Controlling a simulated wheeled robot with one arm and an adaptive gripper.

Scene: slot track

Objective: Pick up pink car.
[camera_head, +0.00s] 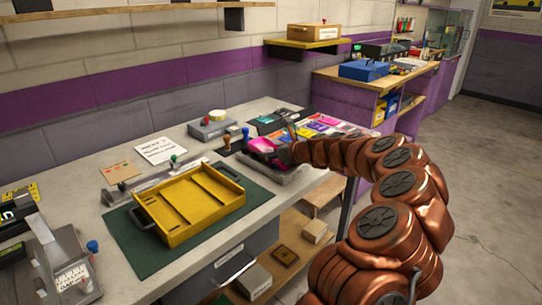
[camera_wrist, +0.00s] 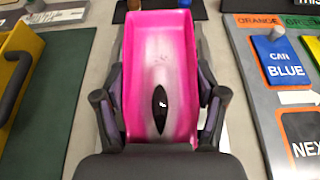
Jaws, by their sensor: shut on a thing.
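The pink car (camera_wrist: 160,55) fills the middle of the wrist view. It is a glossy pink shell with a pale, whitish middle and a dark oval mark near its close end. My gripper (camera_wrist: 160,92) has one dark finger against each side of the car and is shut on it. In the head view the pink car (camera_head: 261,144) shows at the far end of my gripper (camera_head: 272,150), above a grey tray (camera_head: 275,174) on the bench. My gripper partly hides the car there. I cannot tell how far it is above the tray.
A yellow tray (camera_head: 178,228) lies on a green mat (camera_head: 133,250) to the left. A panel of coloured cards (camera_head: 325,126) lies just behind and right; its blue card (camera_wrist: 283,62) shows in the wrist view. A grey box (camera_head: 212,128) stands behind.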

